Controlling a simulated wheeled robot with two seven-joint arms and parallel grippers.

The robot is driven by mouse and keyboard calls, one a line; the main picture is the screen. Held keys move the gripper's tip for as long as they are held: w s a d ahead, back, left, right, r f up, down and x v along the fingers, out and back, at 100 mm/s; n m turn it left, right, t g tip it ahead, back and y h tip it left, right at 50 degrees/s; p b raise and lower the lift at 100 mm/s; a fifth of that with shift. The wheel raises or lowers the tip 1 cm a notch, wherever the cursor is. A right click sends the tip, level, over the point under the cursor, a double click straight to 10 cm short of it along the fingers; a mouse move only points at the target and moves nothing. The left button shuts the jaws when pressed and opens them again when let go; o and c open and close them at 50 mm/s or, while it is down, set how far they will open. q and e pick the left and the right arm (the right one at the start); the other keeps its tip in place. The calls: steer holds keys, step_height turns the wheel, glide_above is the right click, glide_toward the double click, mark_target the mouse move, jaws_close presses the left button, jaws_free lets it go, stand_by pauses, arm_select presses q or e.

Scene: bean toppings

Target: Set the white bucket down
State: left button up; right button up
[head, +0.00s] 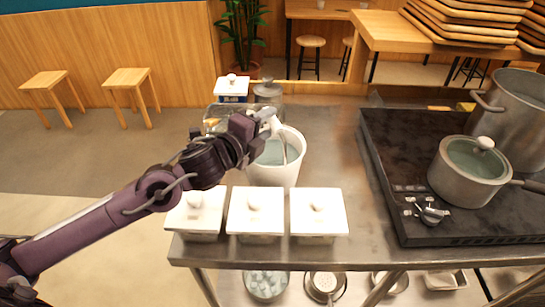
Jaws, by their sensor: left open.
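The white bucket (272,175) stands upright on the metal counter, just behind a row of white lidded boxes. It is open at the top and its inside looks pale grey-blue. A light-coloured handle or utensil shows at its far-left rim; I cannot tell which. My left gripper (268,122) is open at the bucket's far-left rim, with its fingers over the opening. The gripper hides part of the rim, and I cannot tell whether the fingers touch it. My right gripper is not in view.
White lidded boxes (255,212) line the counter's (335,150) front left edge. Glass jars (268,92) and a blue-and-white box (232,90) stand behind the bucket. A black stove (405,150) with a lidded pot (465,180) and a large pot (515,110) is at right. Counter between is clear.

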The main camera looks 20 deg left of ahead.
arm_select(q)
steer(key=p+x, duration=0.1)
steer(key=x, duration=0.3)
steer(key=shift+d+r, duration=0.15)
steer(key=shift+w+d+f, duration=0.1)
steer(key=shift+w+f, duration=0.15)
steer(key=shift+w, duration=0.1)
jaws_close()
stand_by(0.9)
steer(key=shift+r, duration=0.3)
